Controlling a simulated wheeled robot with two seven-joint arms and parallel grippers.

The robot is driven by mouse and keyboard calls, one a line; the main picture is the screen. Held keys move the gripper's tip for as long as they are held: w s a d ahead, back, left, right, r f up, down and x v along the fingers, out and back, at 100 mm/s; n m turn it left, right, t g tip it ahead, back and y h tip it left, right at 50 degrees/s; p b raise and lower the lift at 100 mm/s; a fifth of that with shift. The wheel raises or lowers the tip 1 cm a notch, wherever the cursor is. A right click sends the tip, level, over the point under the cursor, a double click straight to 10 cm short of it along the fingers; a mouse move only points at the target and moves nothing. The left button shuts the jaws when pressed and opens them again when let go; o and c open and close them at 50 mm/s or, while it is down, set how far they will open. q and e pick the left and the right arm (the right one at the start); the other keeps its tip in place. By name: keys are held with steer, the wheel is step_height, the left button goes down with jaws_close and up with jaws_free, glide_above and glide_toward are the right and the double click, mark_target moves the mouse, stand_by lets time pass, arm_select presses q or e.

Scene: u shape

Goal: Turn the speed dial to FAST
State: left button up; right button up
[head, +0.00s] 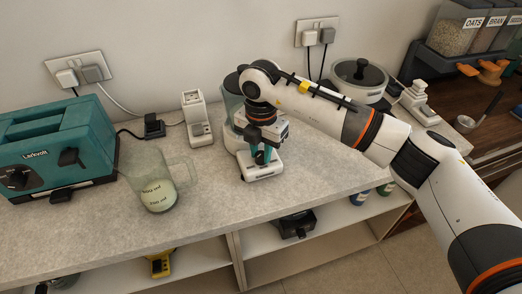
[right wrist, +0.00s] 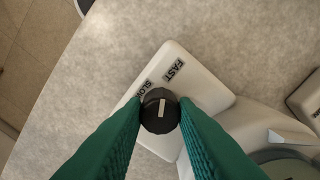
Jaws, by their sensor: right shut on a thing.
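The black speed dial (right wrist: 160,110) sits on a white control base (right wrist: 212,88), with SLOW printed at its upper left and FAST at its upper right in the right wrist view. The white mark on the dial stands nearly upright in that view, between the two words. My right gripper (right wrist: 160,106) is shut on the dial, one teal finger on each side. My left gripper is not in view.
A measuring jug (head: 157,182) and a teal toaster (head: 55,150) stand to the left on the grey counter (head: 215,190). A small white device (head: 196,117) stands behind. A lidded white pot (head: 358,78) stands at the back right. Below the counter front are open shelves.

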mark_target(261, 153)
steer(key=shift+r, duration=0.1)
stand_by(0.4)
steer(key=o, duration=1)
step_height(261, 153, up, 12)
steer(key=b, duration=0.2)
